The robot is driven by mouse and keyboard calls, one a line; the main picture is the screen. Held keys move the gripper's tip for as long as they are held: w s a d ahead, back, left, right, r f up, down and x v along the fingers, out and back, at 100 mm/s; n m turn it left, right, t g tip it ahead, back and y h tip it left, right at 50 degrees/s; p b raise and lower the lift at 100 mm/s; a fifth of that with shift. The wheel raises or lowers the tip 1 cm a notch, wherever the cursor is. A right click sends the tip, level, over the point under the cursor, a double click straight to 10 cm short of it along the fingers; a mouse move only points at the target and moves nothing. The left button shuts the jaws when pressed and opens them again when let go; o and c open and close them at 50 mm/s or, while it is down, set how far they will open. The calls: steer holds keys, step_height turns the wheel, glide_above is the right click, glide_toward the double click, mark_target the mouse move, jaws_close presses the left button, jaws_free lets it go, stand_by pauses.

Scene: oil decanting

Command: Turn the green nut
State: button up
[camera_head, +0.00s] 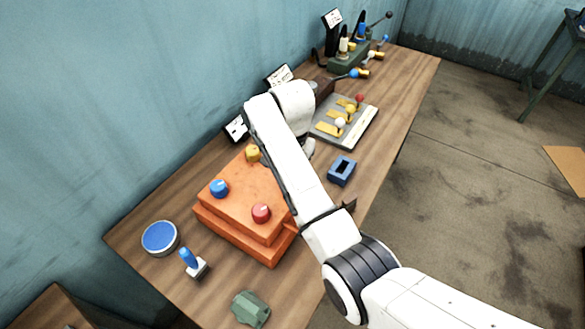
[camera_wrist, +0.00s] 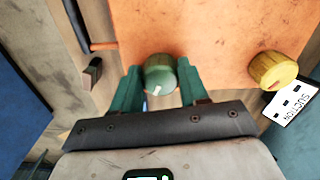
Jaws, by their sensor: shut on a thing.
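The green nut (camera_wrist: 160,72) sits at the edge of the orange box (camera_wrist: 210,28) in the wrist view, with a small pale mark on its side. My gripper (camera_wrist: 160,84) has its two green fingers on either side of the nut and is shut on it. In the head view the orange box (camera_head: 240,238) stands on the wooden bench, and my arm hides the green nut and most of my gripper. A yellow nut (camera_wrist: 272,70) is to the right in the wrist view; it also shows in the head view (camera_head: 252,153).
A blue nut (camera_head: 219,187) and a red nut (camera_head: 261,213) are on the box. A blue block with a slot (camera_head: 342,170) and a grey panel with coloured knobs (camera_head: 360,120) lie beyond. A round blue-topped tin (camera_head: 160,238) and a green object (camera_head: 250,309) are nearer.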

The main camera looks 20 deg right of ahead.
steer(key=shift+m, duration=0.5)
steer(key=o, duration=1.1)
steer(key=shift+c, duration=0.2)
steer(key=r, duration=0.7)
steer(key=shift+w+r, duration=0.15)
steer(key=shift+w, duration=0.05)
steer(key=shift+s+a+r, duration=0.1)
steer(key=shift+s+r, duration=0.05)
steer(key=shift+r, duration=1.6)
